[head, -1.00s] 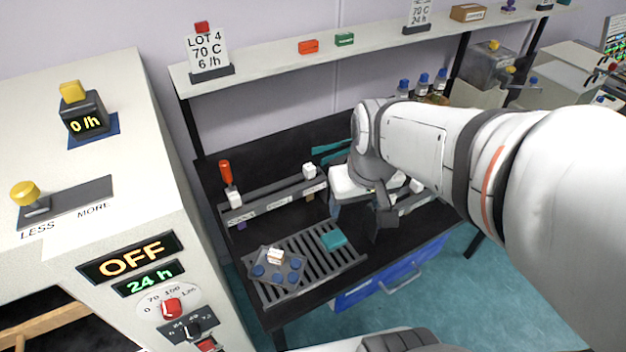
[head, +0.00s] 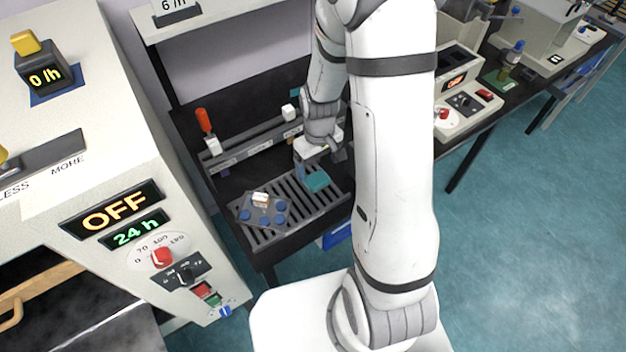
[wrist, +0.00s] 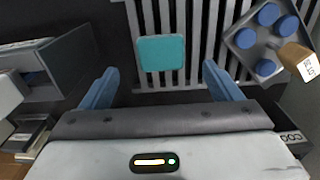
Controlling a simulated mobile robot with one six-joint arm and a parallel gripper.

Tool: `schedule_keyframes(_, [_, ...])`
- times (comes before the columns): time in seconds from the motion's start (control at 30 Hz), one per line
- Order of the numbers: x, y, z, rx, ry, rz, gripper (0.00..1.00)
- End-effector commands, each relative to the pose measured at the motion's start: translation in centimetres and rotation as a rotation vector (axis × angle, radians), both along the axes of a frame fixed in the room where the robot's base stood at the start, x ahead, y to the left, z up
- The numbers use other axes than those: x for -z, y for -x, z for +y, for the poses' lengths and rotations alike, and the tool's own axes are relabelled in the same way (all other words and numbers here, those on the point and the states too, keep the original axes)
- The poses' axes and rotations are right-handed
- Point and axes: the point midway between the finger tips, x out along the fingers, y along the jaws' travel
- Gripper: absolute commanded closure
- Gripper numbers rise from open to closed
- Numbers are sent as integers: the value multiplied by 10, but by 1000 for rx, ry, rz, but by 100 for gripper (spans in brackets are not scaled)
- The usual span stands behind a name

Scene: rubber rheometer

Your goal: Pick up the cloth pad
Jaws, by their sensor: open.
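The cloth pad (head: 317,181) is a small teal square lying on the slatted grey rack on the dark bench. In the wrist view the cloth pad (wrist: 161,53) lies flat on the slats, just ahead of and between the two blue fingers. My gripper (wrist: 158,88) is open and empty, with a finger on either side of the pad's line. In the head view my gripper (head: 318,162) hangs just behind the pad, partly hidden by its own wrist. I cannot tell its exact height above the rack.
A grey tray with blue discs and a tagged block (head: 262,208) sits on the rack (head: 291,190), left of the pad; it shows at right in the wrist view (wrist: 262,40). A rail with white blocks (head: 250,145) runs behind. A white machine reading OFF (head: 110,212) stands left.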

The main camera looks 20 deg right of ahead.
Motion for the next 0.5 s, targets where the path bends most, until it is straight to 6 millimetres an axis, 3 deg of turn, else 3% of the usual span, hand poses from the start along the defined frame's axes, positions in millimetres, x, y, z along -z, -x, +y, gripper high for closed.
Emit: schedule_keyframes(0.5, [52,1,3,-1,0,2,15])
